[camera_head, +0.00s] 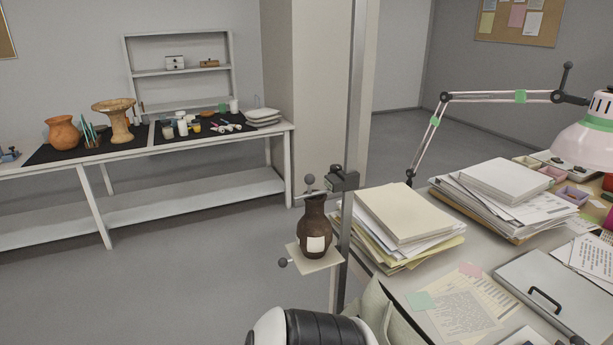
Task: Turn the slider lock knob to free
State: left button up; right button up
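A vertical metal post (353,120) stands at the near edge of the right-hand table. A dark slider block (343,179) sits on it. A dark round knob (310,180) is at the left of the slider, just above the neck of a dark brown vase (314,228). The vase stands upright on a small pale plate (325,262) beside the post. Another dark round knob (283,263) sticks out at the left of the plate. I cannot tell which knob is the slider lock, or whether it is locked. Neither gripper is in view.
Stacked papers (405,215), a grey lidded case (560,295) and a lamp arm (435,118) crowd the table right of the post. A workbench (275,134) with pots stands at the back left. The floor (190,285) left of the vase is clear.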

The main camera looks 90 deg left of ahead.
aim_at(335, 167)
jog(key=u, duration=2.6)
jog(key=i+j, duration=0.2)
jog(key=j, duration=0.25)
jog(key=i+j+z, duration=0.3)
jog(key=j, duration=0.15)
jog(key=j+z, duration=0.25)
jog(key=j, duration=0.2)
jog(key=i+j+z, duration=0.1)
jog(key=j+z, duration=0.2)
jog(key=j, duration=0.2)
